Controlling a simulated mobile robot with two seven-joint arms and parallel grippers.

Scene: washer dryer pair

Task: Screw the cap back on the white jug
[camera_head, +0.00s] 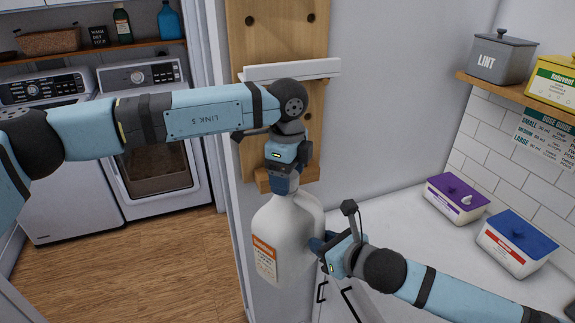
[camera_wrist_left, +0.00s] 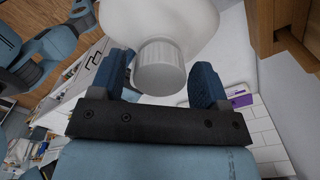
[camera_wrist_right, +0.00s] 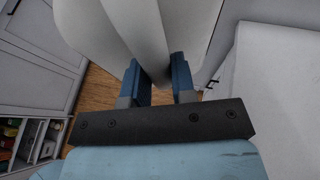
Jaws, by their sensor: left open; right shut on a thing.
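The white jug (camera_head: 290,235) with an orange-and-white label (camera_head: 265,258) hangs upright in front of the wall in the head view. My right gripper (camera_head: 320,245) is shut on its handle, which shows between the fingers in the right wrist view (camera_wrist_right: 155,68). My left gripper (camera_head: 284,188) points down over the jug's neck. In the left wrist view its open fingers (camera_wrist_left: 162,82) stand on either side of the ribbed white cap (camera_wrist_left: 159,66), with a gap visible beside it. The cap sits over the neck; I cannot tell how tight it is. In the head view my left gripper hides it.
A wooden wall board (camera_head: 270,45) with a white ledge (camera_head: 290,69) is close behind my left wrist. A white counter (camera_head: 405,225) lies at the right with a purple-lidded tub (camera_head: 457,198) and a blue-lidded tub (camera_head: 517,243). A washer and dryer (camera_head: 155,140) stand at the left.

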